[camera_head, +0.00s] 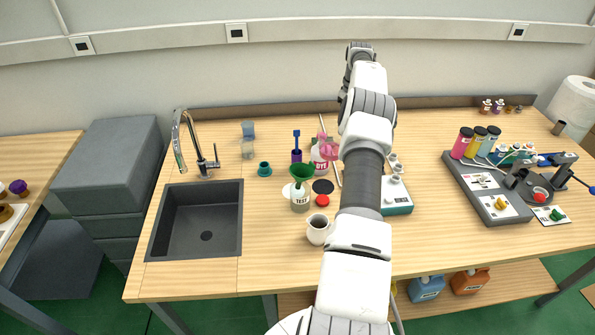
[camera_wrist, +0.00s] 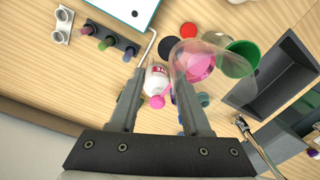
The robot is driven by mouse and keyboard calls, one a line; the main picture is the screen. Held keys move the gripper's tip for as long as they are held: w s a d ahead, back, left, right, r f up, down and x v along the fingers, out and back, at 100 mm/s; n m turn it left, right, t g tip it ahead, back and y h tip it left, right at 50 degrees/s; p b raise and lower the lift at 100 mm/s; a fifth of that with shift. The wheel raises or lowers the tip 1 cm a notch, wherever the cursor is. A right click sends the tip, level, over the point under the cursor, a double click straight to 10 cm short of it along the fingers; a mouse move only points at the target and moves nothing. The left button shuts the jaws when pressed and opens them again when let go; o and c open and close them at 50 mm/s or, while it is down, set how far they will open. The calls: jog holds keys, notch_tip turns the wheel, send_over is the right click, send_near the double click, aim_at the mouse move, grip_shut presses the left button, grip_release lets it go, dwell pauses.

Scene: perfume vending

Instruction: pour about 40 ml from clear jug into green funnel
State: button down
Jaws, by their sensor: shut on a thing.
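The clear jug (camera_wrist: 190,82) holds pink liquid and sits at my gripper (camera_wrist: 157,80) in the wrist view, by the right finger. My gripper is shut on the jug; the exact contact is hard to see. In the head view the jug (camera_head: 328,148) shows pink just left of my arm, which hides the gripper. It is above and right of the green funnel (camera_head: 302,173), which sits in a bottle labelled TEST (camera_head: 300,199). In the wrist view the funnel (camera_wrist: 243,56) lies right of the jug. No stream of liquid is visible.
A white bottle with a red label (camera_head: 319,162) stands behind the funnel. A black disc (camera_head: 323,186), red cap (camera_head: 322,200) and white mug (camera_head: 318,230) are close by. A scale (camera_head: 398,208) stands right of my arm. The sink (camera_head: 196,220) is at left.

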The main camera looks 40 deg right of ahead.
aim_at(320, 145)
jog(key=shift+a+r, duration=0.1)
jog(key=shift+r, duration=0.05)
jog(key=a+h, duration=0.2)
jog(key=a+r+h, duration=0.1)
jog(key=a+h, duration=0.1)
jog(key=a, duration=0.1)
jog(key=w+a+h+b, duration=0.1)
jog(key=a+h, duration=0.1)
jog(key=shift+a+r+g+h, duration=0.2)
jog(key=shift+r+g+h, duration=0.2)
jog(key=a+h+b, duration=0.1)
jog(key=b, duration=0.2)
jog(key=a+h+b, duration=0.1)
jog(key=h+b, duration=0.1)
jog(key=b, duration=0.2)
jog(key=shift+a+r, duration=0.3)
jog(key=h+b, duration=0.1)
jog(key=a+h+b, duration=0.1)
jog(key=b, duration=0.1)
jog(key=shift+w+a+r, duration=0.15)
jog(key=shift+r, duration=0.05)
jog(key=shift+a, duration=0.1)
jog(key=shift+a+f+g+h+b, duration=0.35)
jog(key=shift+h+b, duration=0.25)
jog(key=shift+b, duration=0.5)
